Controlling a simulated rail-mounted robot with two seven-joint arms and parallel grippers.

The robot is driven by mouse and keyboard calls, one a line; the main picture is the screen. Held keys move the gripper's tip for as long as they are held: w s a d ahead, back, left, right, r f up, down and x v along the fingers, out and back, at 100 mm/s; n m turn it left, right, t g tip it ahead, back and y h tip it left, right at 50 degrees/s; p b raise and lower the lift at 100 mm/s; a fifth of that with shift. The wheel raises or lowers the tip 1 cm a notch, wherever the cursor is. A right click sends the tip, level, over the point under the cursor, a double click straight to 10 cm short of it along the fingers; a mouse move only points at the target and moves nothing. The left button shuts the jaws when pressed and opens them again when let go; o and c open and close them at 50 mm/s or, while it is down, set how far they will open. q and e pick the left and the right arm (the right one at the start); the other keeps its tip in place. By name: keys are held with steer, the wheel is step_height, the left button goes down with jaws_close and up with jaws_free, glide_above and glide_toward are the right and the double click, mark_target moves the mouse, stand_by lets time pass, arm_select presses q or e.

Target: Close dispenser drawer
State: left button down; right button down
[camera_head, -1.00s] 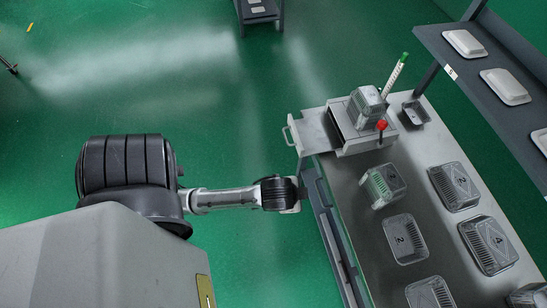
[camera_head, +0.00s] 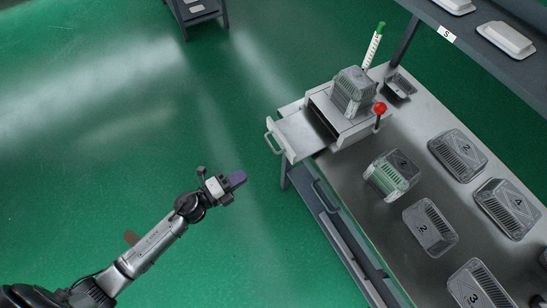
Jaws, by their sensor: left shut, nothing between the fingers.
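The dispenser (camera_head: 350,128) is a pale grey box at the far left corner of the metal table. Its drawer (camera_head: 303,132) is pulled out to the left, past the table edge, with a handle (camera_head: 270,142) on its front. My right gripper is not in view.
A shelf (camera_head: 455,45) with white trays overhangs the right side. The floor left of the table is clear.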

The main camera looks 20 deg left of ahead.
arm_select(q)
steer(key=d+m+h, duration=0.1)
steer(key=d, duration=0.1)
glide_toward(290, 158)
steer(key=shift+m+g+h, duration=0.3)
steer(key=shift+g, duration=0.1)
steer(key=x, duration=0.6)
steer(key=shift+w+a+r, duration=0.15)
steer(key=shift+r, duration=0.15)
steer(key=shift+w+d, duration=0.45)
steer(key=shift+w, duration=0.15)
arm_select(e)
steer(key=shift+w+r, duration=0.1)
